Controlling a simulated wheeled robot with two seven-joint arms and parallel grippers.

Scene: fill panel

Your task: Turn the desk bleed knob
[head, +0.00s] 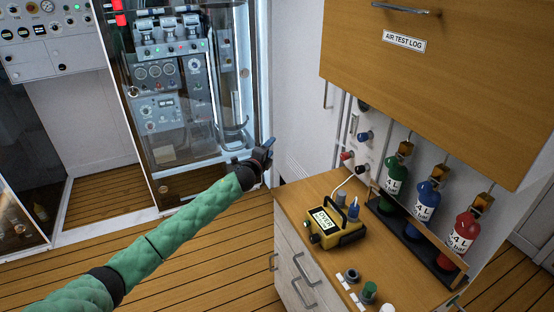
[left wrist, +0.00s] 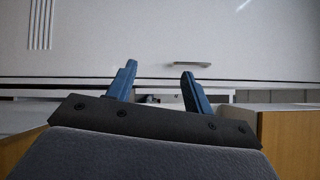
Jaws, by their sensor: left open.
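Small knobs stand along the desk's front right part in the head view: a grey one (head: 352,276), a green one (head: 369,290) and a pale one (head: 387,308) cut by the lower edge. Small white labels lie beside them, too small to read, so I cannot tell which is the bleed knob. My left gripper (head: 266,152) is in the air beyond the desk's far left corner, well apart from the knobs. Its blue fingers (left wrist: 159,72) are apart and empty in the left wrist view. My right gripper is not in view.
The wooden desk (head: 318,190) carries a yellow meter (head: 335,225) with a white cable. Green (head: 396,178), blue (head: 427,205) and red (head: 464,235) bottles stand in a rack behind. A wooden cabinet (head: 440,75) overhangs them. Wall knobs (head: 364,136) sit above the desk. The floor at left is clear.

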